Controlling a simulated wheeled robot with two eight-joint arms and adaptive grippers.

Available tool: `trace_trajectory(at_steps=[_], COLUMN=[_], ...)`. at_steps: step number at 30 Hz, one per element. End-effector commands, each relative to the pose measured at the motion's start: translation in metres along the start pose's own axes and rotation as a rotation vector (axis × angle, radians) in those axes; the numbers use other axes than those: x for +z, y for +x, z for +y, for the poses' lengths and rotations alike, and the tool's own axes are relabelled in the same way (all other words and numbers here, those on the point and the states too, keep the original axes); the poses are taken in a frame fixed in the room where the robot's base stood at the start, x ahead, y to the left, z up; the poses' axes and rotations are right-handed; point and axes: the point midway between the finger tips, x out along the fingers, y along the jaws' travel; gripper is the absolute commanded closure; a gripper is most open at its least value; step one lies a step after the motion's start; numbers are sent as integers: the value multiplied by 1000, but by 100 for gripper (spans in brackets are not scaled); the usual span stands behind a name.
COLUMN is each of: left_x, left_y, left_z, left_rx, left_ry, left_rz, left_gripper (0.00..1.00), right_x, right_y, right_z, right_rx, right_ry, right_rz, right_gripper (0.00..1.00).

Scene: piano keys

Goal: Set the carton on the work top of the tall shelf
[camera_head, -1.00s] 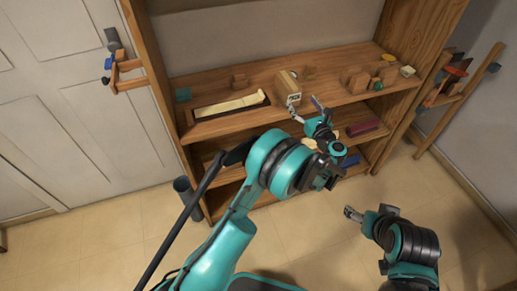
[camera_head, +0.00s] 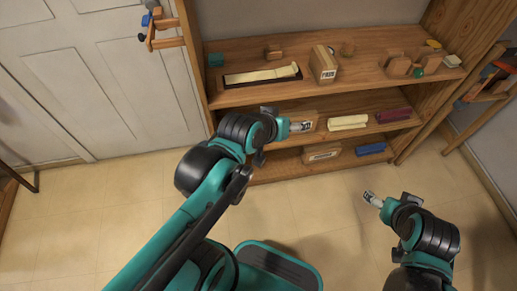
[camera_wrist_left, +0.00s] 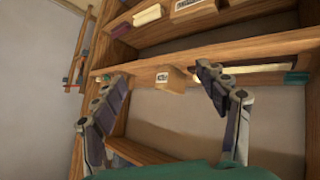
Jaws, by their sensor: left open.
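A tan carton (camera_head: 323,64) with a printed label stands upright on the work top (camera_head: 380,72) of the tall shelf, right of a dark tray. It also shows, upside down, in the left wrist view (camera_wrist_left: 172,78), beyond the space between my left fingers. My left gripper (camera_head: 308,127) is lower, in front of the middle shelf, clear of the carton. In the left wrist view my left gripper (camera_wrist_left: 160,84) has its fingers wide apart with nothing between them. My right gripper (camera_head: 371,198) is low above the floor, away from the shelf; its opening is too small to judge.
The dark tray (camera_head: 234,82) holds a pale strip. Wooden blocks (camera_head: 399,66) and a green ball (camera_head: 418,72) are on the right of the work top. The middle shelf holds a pale bundle (camera_head: 347,122) and a dark red item (camera_head: 393,114). The floor in front is clear.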

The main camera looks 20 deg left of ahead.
Motion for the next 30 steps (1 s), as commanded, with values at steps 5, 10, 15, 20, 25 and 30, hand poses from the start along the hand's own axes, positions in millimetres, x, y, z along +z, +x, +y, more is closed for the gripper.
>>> trace_trajectory(at_steps=[5, 10, 15, 20, 25, 30], left_x=[66, 82, 82, 82, 82, 82], left_y=[-27, -34, -34, -34, -33, -33], left_z=[-55, -69, -68, -68, -68, -68], left_rx=[-146, -183, -181, -180, -180, -180], left_ry=[201, 253, 252, 251, 250, 250], left_rz=[-161, -208, -207, -206, -206, -205], left_gripper=[27, 27, 27, 27, 27, 27], right_x=[0, 0, 0, 0, 0, 0], right_y=[0, 0, 0, 0, 0, 0], right_z=[0, 0, 0, 0, 0, 0], right_rx=[0, 0, 0, 0, 0, 0], right_ry=[0, 0, 0, 0, 0, 0], right_rz=[0, 0, 0, 0, 0, 0], right_gripper=[24, 24, 24, 24, 24, 24])
